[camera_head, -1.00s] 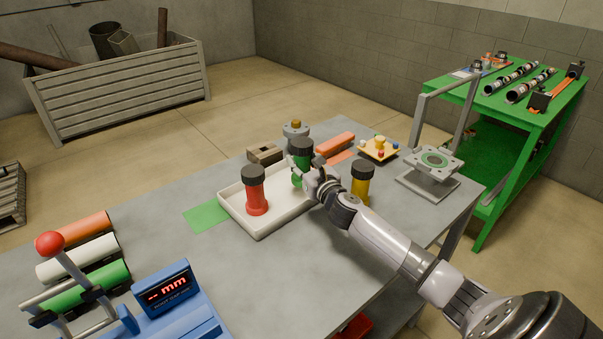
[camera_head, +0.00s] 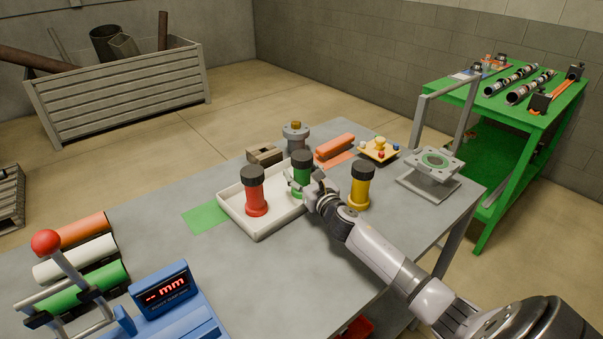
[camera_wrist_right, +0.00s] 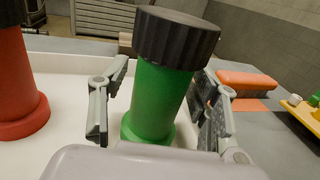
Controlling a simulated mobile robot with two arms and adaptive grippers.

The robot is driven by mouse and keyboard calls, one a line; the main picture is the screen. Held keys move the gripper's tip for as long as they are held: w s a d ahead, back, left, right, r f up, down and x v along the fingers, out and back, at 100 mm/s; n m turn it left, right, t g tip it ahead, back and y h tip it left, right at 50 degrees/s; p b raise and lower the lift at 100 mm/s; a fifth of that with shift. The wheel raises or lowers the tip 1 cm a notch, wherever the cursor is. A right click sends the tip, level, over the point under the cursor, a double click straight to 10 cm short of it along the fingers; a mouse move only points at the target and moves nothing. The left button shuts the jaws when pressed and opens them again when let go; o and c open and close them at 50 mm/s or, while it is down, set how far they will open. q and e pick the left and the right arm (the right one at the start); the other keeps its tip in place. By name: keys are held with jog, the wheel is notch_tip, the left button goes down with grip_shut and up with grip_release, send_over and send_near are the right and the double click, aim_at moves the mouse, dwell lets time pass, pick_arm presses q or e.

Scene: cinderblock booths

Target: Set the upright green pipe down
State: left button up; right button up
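The green pipe (camera_head: 302,181) with a black ribbed cap stands upright in the white tray (camera_head: 259,232), toward its right side. It also shows close up in the right wrist view (camera_wrist_right: 157,100), its flared foot at the tray floor. My right gripper (camera_wrist_right: 160,105) is open, its fingers on either side of the pipe with gaps showing. In the head view my right gripper (camera_head: 316,190) is at the pipe's near right side and partly covers its lower part. My left gripper is not in view.
A red pipe (camera_head: 255,192) stands in the tray to the left. A yellow pipe (camera_head: 361,187) stands on the table just right of my gripper. A green mat (camera_head: 207,217) is left.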

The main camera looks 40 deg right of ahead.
jog(key=shift+r, duration=0.2)
jog(key=shift+s+f, duration=0.15)
jog(key=shift+s, duration=0.15)
jog(key=s, duration=0.3)
jog(key=s+a, duration=0.1)
jog(key=s, duration=0.3)
jog(key=s+b, duration=0.1)
jog(key=s, duration=0.3)
jog(key=shift+s+a, duration=0.15)
jog(key=shift+a, duration=0.25)
